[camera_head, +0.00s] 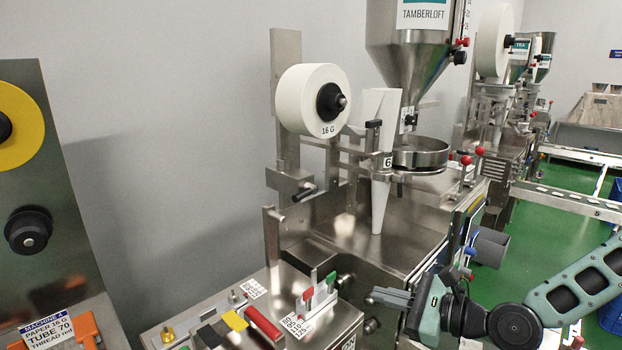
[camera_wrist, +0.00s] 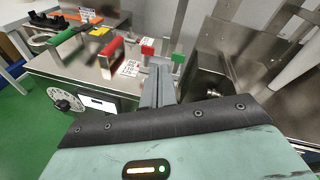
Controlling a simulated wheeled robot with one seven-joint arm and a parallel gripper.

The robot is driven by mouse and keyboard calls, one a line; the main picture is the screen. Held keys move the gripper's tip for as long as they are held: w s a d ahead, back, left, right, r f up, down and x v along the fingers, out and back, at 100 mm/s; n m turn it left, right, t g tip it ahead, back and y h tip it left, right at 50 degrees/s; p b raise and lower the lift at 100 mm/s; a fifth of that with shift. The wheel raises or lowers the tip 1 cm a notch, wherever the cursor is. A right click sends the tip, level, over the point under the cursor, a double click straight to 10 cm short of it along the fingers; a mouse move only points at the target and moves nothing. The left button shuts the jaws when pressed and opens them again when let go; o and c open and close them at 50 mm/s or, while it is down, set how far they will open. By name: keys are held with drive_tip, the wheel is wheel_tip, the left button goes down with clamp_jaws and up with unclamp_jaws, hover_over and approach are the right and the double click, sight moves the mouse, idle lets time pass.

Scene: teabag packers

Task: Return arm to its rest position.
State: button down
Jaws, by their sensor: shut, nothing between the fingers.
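My gripper (camera_head: 390,297) is at the lower right of the head view, with its fingers pointing left toward the machine's front. The fingers are closed together and hold nothing. In the wrist view the shut fingers (camera_wrist: 158,88) point away from the camera toward the machine's control top. My teal arm reaches in from the right edge of the head view.
The steel teabag machine (camera_head: 350,235) with a paper roll (camera_head: 311,100) and hopper (camera_head: 411,60) stands beside my gripper. A control box with a red handle (camera_head: 263,323) and small red and green levers (camera_head: 319,292) lies left of it. Green floor (camera_head: 535,235) shows at right.

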drive_tip(key=s+a+f+n+g+h, duration=0.2)
drive_tip(key=s+f+n+g+h, duration=0.45)
drive_tip(key=s+n, duration=0.65)
drive_tip(key=s+d+r+n+g+h, duration=0.2)
drive_tip(key=s+r+n+h, duration=0.3)
drive_tip(key=s+r+n, duration=0.7)
drive_tip(key=r+n, duration=0.1)
drive_tip(key=n, duration=0.2)
drive_tip(key=shift+s+n+g+h, duration=0.3)
drive_tip(key=shift+g+h, duration=0.05)
